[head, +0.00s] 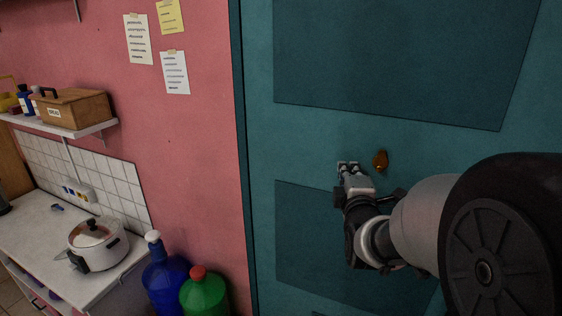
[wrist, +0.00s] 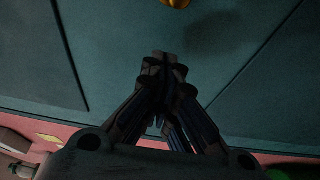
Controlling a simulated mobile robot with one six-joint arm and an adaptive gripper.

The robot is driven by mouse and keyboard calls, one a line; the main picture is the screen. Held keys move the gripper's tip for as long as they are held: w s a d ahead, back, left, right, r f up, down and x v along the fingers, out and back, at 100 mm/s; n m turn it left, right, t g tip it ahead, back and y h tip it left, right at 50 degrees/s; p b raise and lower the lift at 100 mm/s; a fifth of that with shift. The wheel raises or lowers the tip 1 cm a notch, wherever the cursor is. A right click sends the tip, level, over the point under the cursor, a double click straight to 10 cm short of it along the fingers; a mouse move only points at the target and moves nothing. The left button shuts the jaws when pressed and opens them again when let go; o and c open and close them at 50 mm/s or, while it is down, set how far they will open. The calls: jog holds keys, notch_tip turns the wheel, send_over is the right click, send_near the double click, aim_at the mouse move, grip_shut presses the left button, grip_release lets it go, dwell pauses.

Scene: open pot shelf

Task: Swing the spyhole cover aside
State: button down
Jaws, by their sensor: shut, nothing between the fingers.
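The spyhole cover (head: 380,160) is a small brass-coloured piece on the teal door (head: 320,145), between its upper and lower dark panels. In the wrist view the brass piece (wrist: 176,3) shows only in part, cut off by the top edge. My gripper (head: 348,166) is shut and empty. In the head view its fingertips are just left of the cover and slightly lower, with a gap between them in the picture. In the wrist view the shut fingertips (wrist: 165,60) lie below the brass piece, apart from it. Whether the fingers touch the door is unclear.
Left of the door is a pink wall with paper notes (head: 138,39). A blue bottle (head: 165,277) and a green bottle (head: 203,294) stand by the counter. A pot (head: 98,245) sits on the counter, and a wooden box (head: 75,108) on the shelf. The door face around the cover is clear.

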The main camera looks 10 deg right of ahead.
aim_at(380, 162)
jog(key=s+d, duration=0.2)
jog(key=d, duration=0.1)
jog(key=shift+d+p, duration=0.2)
jog(key=shift+p, duration=0.2)
jog(key=shift+w, duration=0.1)
jog(key=shift+d+f+n+b, duration=0.1)
jog(key=shift+n+b, duration=0.2)
jog(key=shift+b, duration=0.05)
